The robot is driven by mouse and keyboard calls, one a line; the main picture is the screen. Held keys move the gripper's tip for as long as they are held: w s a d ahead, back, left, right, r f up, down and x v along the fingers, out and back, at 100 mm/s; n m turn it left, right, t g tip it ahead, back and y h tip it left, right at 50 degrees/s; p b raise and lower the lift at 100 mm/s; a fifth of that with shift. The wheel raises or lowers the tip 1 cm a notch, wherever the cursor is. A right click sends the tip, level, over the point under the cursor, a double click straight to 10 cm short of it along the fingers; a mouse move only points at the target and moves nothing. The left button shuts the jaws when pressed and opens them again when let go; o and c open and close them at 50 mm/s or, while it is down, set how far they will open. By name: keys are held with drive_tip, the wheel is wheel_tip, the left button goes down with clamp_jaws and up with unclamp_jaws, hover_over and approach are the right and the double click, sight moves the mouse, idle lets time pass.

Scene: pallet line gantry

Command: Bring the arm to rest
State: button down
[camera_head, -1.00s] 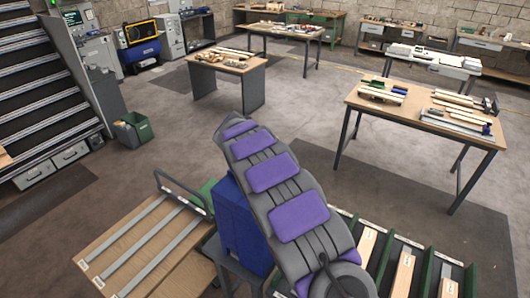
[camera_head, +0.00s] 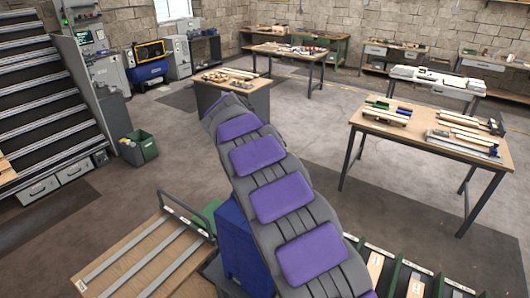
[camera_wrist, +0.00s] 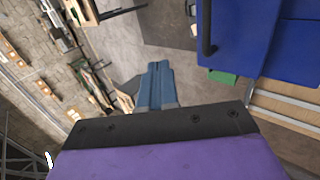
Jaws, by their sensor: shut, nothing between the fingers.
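My gripper (camera_wrist: 158,78) shows in the wrist view as two blue-grey fingers lying together, shut with nothing between them. It points over open floor, apart from any object. In the head view my grey arm with purple pads rises from the bottom right toward the upper left, and its far end hides the gripper. A blue cabinet (camera_head: 240,245) stands close beside the arm on its left. In the wrist view a blue body (camera_wrist: 240,30) with a dark handle is to the right of the fingers.
A wooden board with grey rails (camera_head: 130,262) is at the lower left. Green-edged lanes (camera_head: 405,268) lie at the lower right. A loaded workbench (camera_head: 425,130) stands at the right, another table (camera_head: 232,92) behind the arm. A green bin (camera_head: 138,148) is at the left. Floor between is clear.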

drive_tip(key=s+d+f+m+g+y+b, duration=0.1)
drive_tip(key=s+d+f+m+g+b, duration=0.15)
drive_tip(key=s+d+f+b, duration=0.65)
drive_tip(key=s+d+m+g+b, duration=0.2)
drive_tip(key=s+d+m, duration=0.1)
drive_tip(key=s, duration=1.2)
drive_tip(key=s+a+f+m+g+y+b, duration=0.1)
drive_tip(key=s+f+b, duration=0.2)
drive_tip(key=s+f, duration=0.3)
drive_tip(key=s+a+f+m+g+y+b, duration=0.1)
drive_tip(key=s+f+b, duration=0.3)
drive_tip(key=s, duration=1.1)
drive_tip(key=s+a+f+m+g+y+b, duration=0.1)
drive_tip(key=s+f+m+y+b, duration=0.1)
drive_tip(key=s+f, duration=0.7)
drive_tip(key=shift+s+a+m+g+b, duration=0.15)
drive_tip(key=shift+s+m+g+b, duration=0.25)
drive_tip(key=shift+s+b, duration=0.45)
drive_tip(key=shift+s, duration=0.2)
